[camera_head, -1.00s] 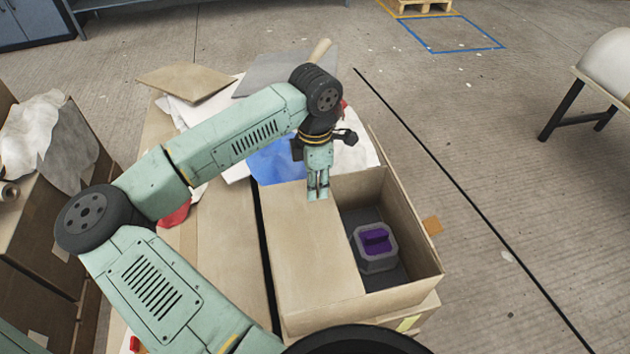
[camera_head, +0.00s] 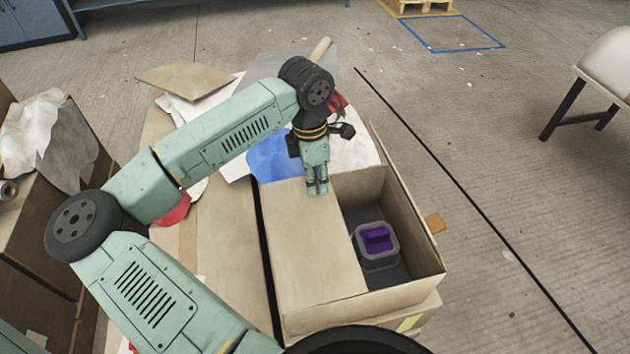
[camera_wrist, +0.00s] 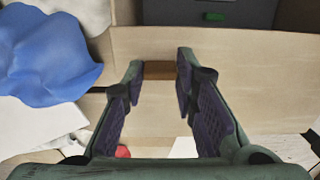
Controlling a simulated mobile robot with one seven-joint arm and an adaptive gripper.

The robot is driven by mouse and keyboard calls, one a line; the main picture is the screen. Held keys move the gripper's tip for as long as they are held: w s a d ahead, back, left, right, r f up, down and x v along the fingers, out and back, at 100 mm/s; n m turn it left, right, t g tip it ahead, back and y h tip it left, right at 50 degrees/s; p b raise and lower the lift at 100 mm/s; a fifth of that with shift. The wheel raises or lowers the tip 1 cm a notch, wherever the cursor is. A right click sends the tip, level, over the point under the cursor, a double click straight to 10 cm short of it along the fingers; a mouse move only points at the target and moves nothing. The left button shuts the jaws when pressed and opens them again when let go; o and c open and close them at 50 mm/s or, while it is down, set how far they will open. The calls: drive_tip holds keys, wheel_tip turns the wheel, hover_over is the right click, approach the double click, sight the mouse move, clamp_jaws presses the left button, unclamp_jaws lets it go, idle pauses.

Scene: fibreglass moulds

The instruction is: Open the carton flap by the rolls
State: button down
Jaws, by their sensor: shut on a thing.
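The carton (camera_head: 405,287) stands at the lower middle of the head view. A tan flap (camera_head: 310,245) covers its left part and lies about flat; the right part is open. Inside sits a purple item in a grey holder (camera_head: 377,245). My gripper (camera_head: 317,190) points down at the far edge of the flap. How the tab joins the panel is hard to see.
A tan roll (camera_head: 320,49) lies behind my wrist. Blue cloth (camera_head: 273,162) and white sheets lie left of my gripper. Another carton with crumpled paper (camera_head: 35,125) stands at the left.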

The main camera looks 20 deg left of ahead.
drive_tip(key=shift+s+a+r+t+h+b, duration=0.15)
drive_tip(key=shift+a+r+t+h+b, duration=0.3)
drive_tip(key=shift+b, duration=0.4)
drive_tip(key=s+a+r+t+h+b, duration=0.5)
drive_tip(key=a+r+h+b, duration=0.2)
drive_tip(key=b, duration=0.7)
drive_tip(key=shift+t+h, duration=0.35)
drive_tip(key=shift+h, duration=0.5)
drive_tip(key=c, duration=1.3)
unclamp_jaws()
drive_tip(key=v, duration=1.2)
drive_tip(key=shift+a, duration=0.1)
